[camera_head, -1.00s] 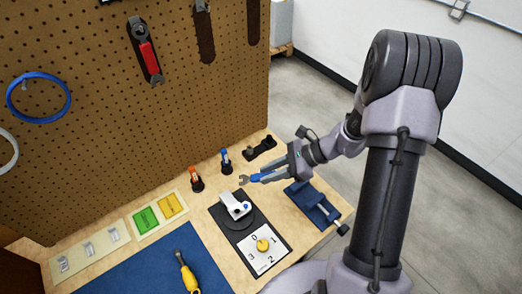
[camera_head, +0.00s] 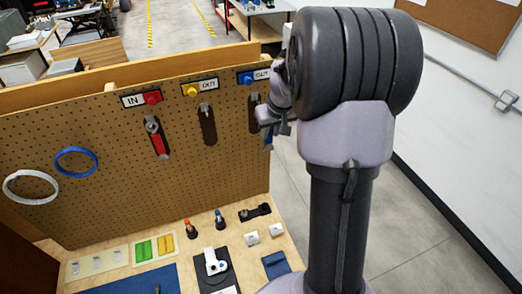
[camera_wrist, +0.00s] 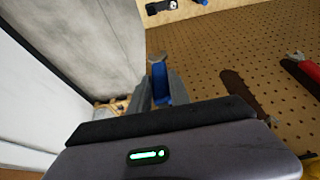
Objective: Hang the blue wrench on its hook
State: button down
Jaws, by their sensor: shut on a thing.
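My gripper (camera_head: 270,122) is shut on the blue wrench (camera_head: 268,142), in front of the pegboard's right edge, and mostly hidden by my arm. In the wrist view the blue wrench (camera_wrist: 159,78) sits between my fingers (camera_wrist: 161,92), its grey open end pointing away from the palm. A blue hook (camera_head: 248,78) on a labelled plate is at the board's upper right. A dark wrench outline (camera_head: 254,110) hangs below it, partly covered by my gripper. The wrench appears apart from the hook.
A red-handled wrench (camera_head: 156,138) hangs under the red hook (camera_head: 152,97). A yellow hook (camera_head: 191,90) has an empty dark outline (camera_head: 208,125) below. Blue and white rings (camera_head: 76,162) hang at left. The bench (camera_head: 240,233) holds several small parts. Floor right of the board is clear.

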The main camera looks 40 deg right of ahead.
jog(key=shift+w+a+r, duration=0.1)
jog(key=shift+w+r, duration=0.05)
jog(key=shift+w, duration=0.25)
jog(key=shift+w+p, duration=0.35)
jog(key=shift+p, duration=0.05)
jog(key=w+d+f+p, duration=0.2)
jog(key=w+p, duration=0.1)
jog(key=w, duration=0.5)
jog(key=shift+d, duration=0.15)
jog(key=c, duration=1.1)
grip_release()
